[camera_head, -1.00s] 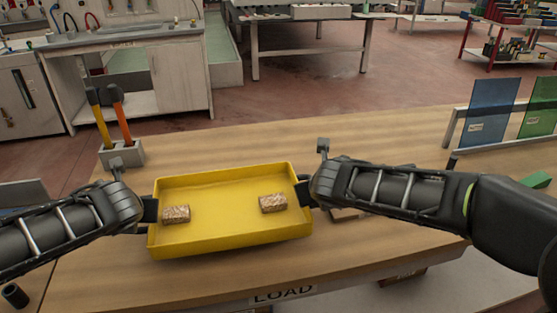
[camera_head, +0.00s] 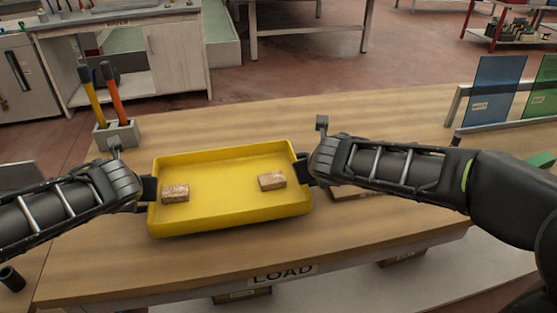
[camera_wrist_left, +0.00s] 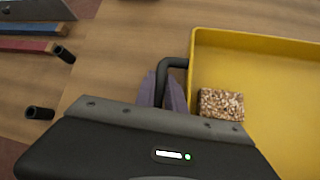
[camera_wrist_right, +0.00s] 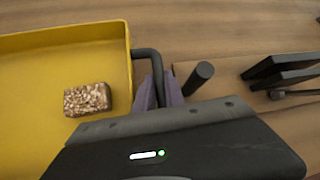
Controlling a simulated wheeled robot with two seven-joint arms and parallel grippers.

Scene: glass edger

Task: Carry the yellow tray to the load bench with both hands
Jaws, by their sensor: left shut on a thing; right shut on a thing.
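The yellow tray (camera_head: 225,209) is at the middle of the head view, over the wooden load bench (camera_head: 400,238) with the LOAD label on its front edge. I cannot tell whether it touches the bench top. Two brown speckled blocks lie in it, a left block (camera_head: 175,193) and a right block (camera_head: 271,181). My left gripper (camera_head: 148,188) is shut on the tray's left handle, a dark bar that shows in the left wrist view (camera_wrist_left: 174,64). My right gripper (camera_head: 304,170) is shut on the right handle, seen in the right wrist view (camera_wrist_right: 148,54).
A grey holder (camera_head: 117,134) with two upright-handled tools stands at the bench's back left. A rack with blue (camera_head: 496,88) and green glass panels stands at the right. A flat wooden piece (camera_head: 355,193) lies under my right arm. The bench's back middle is clear.

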